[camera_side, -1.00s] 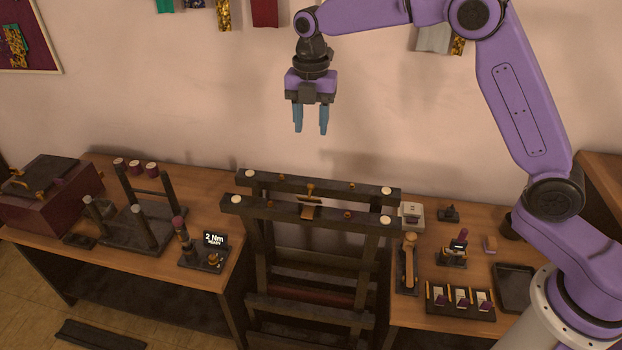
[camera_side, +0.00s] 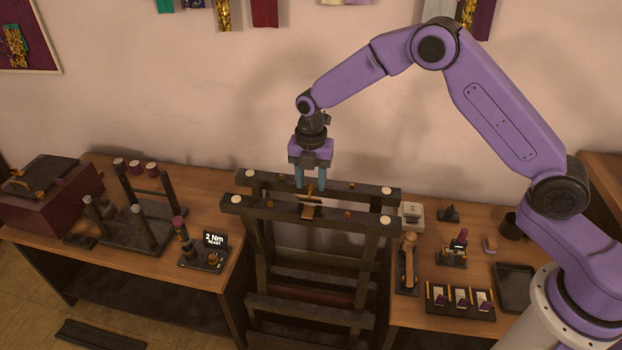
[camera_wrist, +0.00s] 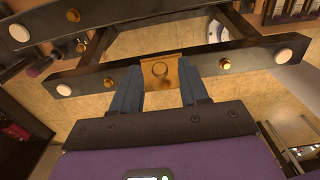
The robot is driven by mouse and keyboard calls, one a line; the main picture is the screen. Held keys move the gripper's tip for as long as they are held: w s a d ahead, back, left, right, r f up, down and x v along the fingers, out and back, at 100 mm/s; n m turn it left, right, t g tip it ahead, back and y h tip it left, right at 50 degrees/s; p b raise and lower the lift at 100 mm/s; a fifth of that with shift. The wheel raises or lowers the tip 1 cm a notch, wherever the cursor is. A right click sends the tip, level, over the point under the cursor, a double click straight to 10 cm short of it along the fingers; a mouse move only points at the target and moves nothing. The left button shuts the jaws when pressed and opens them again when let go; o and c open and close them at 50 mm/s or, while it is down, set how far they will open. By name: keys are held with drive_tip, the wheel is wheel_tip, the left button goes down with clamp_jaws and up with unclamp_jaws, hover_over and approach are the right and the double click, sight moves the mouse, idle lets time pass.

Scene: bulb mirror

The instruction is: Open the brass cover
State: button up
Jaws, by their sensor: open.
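The brass cover (camera_wrist: 160,72) is a small yellowish plate with a ring on its face, set on a dark rail (camera_wrist: 246,57) in the wrist view. In the side view a small brass piece (camera_side: 310,189) shows at the rails, with a brown plate (camera_side: 309,211) below it. My gripper (camera_side: 310,180) points down over the rails, its blue fingers apart and empty. In the wrist view my gripper (camera_wrist: 160,70) has one finger on each side of the cover. Whether the fingers touch it, I cannot tell.
The dark frame (camera_side: 255,258) stands between two wooden tables, with white discs and brass studs on its two rails. The left table (camera_side: 212,188) holds a dark red box, posts and a "2 Nm" display (camera_side: 214,239). The right table holds small tools and trays (camera_side: 515,288).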

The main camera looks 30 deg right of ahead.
drive_tip(key=shift+f, duration=0.15)
clamp_jaws()
drive_tip(key=shift+w+d, duration=0.1)
drive_tip(key=shift+d, duration=0.05)
drive_tip(key=g+y, duration=0.1)
drive_tip(key=w+d+g+y, duration=0.1)
drive_tip(key=g+y, duration=0.1)
drive_tip(key=shift+w+d+f, duration=0.3)
drive_tip(key=shift+w+f, duration=0.05)
drive_tip(key=shift+f, duration=0.05)
drive_tip(key=shift+w+d+f+g+y, duration=0.35)
drive_tip(key=shift+g+y, duration=0.45)
drive_tip(key=shift+w+d+f+g+y, duration=0.3)
drive_tip(key=shift+d+f+g+y, duration=0.05)
drive_tip(key=shift+g+y, duration=0.45)
drive_tip(key=shift+f, duration=0.1)
